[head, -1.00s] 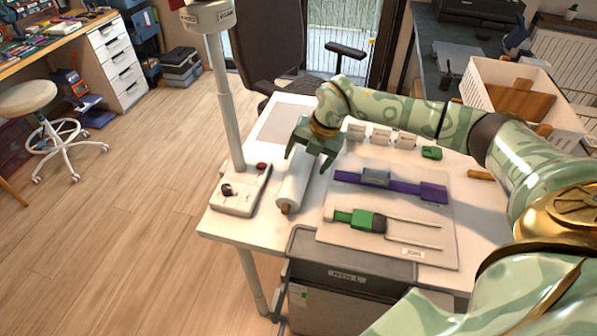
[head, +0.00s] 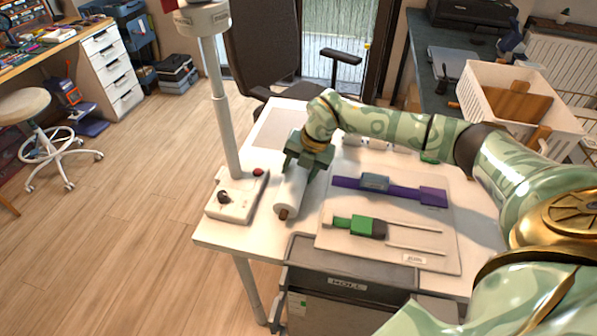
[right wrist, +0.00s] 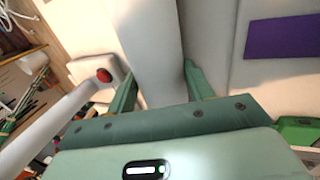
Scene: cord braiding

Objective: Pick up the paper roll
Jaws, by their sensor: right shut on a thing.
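The white paper roll (head: 290,192) lies on the white table, with its brown core end (head: 283,213) toward the front edge. My right gripper (head: 305,162) is down over the far part of the roll, its fingers on either side, shut on it. In the right wrist view the roll (right wrist: 152,45) runs between the two green fingers (right wrist: 160,88). The fingertips are partly hidden by the roll and the gripper body. The roll appears to rest on the table; I cannot tell whether it is lifted. My left gripper is not in view.
A white stand with a post and red button (head: 236,195) is close left of the roll. A board (head: 340,238) with purple and green tools lies to the right. A grey bin (head: 350,283) stands at the table's front. A white crate (head: 515,100) is at back right.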

